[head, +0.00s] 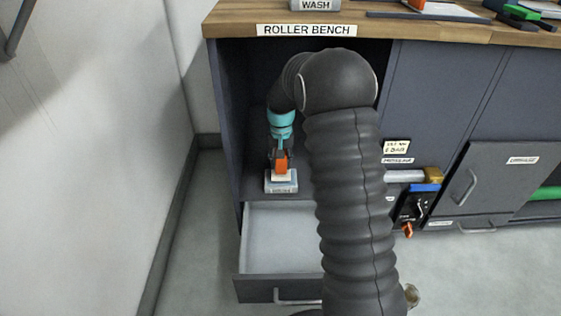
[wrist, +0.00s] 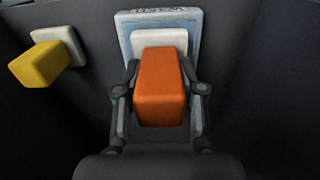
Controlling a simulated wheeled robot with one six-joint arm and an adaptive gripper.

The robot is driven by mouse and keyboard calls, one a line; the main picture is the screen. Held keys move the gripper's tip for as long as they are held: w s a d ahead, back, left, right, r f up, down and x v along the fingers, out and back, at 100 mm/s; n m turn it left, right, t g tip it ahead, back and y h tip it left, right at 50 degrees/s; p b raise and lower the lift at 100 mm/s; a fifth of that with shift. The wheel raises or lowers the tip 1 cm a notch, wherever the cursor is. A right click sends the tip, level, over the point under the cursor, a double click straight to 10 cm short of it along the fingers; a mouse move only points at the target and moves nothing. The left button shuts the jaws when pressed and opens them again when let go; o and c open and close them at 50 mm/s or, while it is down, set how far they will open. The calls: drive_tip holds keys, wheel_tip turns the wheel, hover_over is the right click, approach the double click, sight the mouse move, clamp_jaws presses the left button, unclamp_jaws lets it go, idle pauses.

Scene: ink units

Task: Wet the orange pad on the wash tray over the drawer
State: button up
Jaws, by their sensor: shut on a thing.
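An orange pad (wrist: 160,88) with a white base (wrist: 174,39) is held between the two fingers of my gripper (wrist: 160,97). In the head view the orange pad (head: 281,163) is upright at the end of my arm, white side down. It is over the light blue-grey wash tray (head: 281,187), which sits on the shelf edge above the open drawer (head: 283,240). The tray also shows in the wrist view (wrist: 125,30), beyond the white base. I cannot tell whether the pad touches the tray. My gripper also shows in the head view (head: 279,155), partly dark in the recess.
A yellow block on a white base (wrist: 40,63) is to the left in the wrist view. The bench top (head: 230,18) lies above the shelf. My arm hides the right part of the recess and drawer. The drawer's visible floor is empty.

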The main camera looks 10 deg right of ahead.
drive_tip(key=shift+f, duration=0.55)
idle(1.5)
drive_tip(key=shift+r+p, duration=2.35)
drive_tip(key=shift+r, duration=1.25)
drive_tip(key=shift+f, duration=0.2)
